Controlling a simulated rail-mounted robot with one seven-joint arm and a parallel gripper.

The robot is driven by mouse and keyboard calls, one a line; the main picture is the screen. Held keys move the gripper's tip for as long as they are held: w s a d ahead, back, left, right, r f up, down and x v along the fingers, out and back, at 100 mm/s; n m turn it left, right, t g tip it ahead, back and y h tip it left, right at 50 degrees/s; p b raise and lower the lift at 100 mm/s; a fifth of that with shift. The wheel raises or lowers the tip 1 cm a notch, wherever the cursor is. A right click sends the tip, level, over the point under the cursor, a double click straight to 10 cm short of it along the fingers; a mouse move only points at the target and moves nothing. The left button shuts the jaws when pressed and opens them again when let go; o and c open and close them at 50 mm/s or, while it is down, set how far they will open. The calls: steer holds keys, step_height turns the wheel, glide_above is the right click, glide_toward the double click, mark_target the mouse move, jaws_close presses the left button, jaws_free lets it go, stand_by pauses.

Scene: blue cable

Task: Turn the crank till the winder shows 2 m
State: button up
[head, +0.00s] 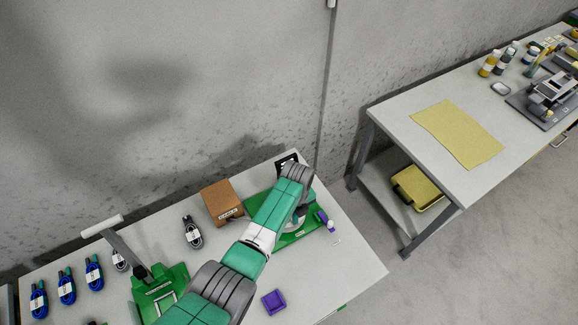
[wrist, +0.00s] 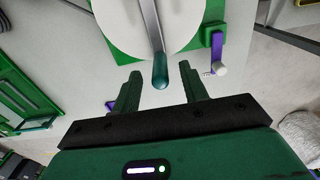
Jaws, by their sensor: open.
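The winder shows in the wrist view as a large white disc (wrist: 118,22) on a green base (wrist: 215,38). A grey crank arm (wrist: 148,25) crosses it and ends in a dark teal handle (wrist: 160,75). My gripper (wrist: 160,80) is open, with the handle appearing between its fingertips; I see no contact, and depth is hard to judge. In the head view my arm hides most of the winder, leaving parts of its green base (head: 313,227) visible. A small black panel (head: 287,160) stands behind it; no reading can be made out.

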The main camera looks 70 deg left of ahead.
steer(key=shift+r+p, duration=3.5)
steer(key=shift+r, duration=0.45)
steer(key=shift+f, duration=0.1)
